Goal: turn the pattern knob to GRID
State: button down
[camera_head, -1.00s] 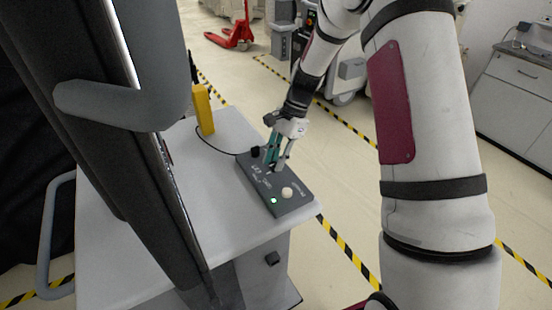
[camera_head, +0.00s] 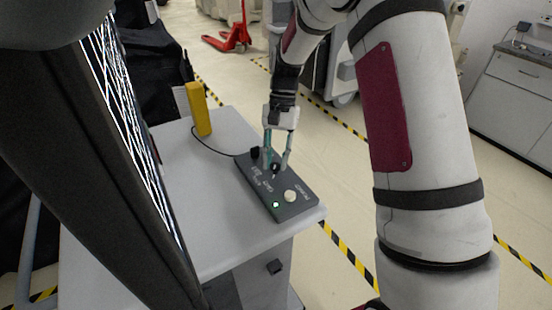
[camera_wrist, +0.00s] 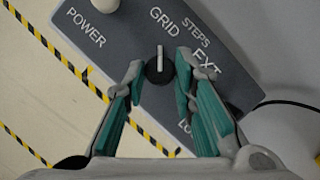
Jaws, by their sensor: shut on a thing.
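The dark control box (camera_head: 280,208) lies on the cart. Its black pattern knob (camera_wrist: 158,74) shows in the wrist view, between my fingertips, with its white pointer line up toward the GRID label (camera_wrist: 165,20). STEPS and EXT are printed to the right of GRID; another label is partly hidden by my right finger. My gripper (camera_wrist: 160,70) is shut on the knob, one finger on each side. In the head view my gripper (camera_head: 277,165) points down at the box and mostly hides the knob. The tilted screen (camera_head: 130,110) shows crossing white lines on black.
A white button (camera_head: 290,196) by the POWER label and a lit green lamp (camera_head: 276,205) are on the box. Another black knob (camera_head: 255,153) is at its far end. A yellow device (camera_head: 199,110) with a black cable stands on the light cart top (camera_head: 190,190).

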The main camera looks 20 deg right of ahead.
dwell(0.3)
jog(key=c, duration=1.3)
grip_release()
jog(key=v, duration=1.2)
jog(key=shift+a, duration=0.1)
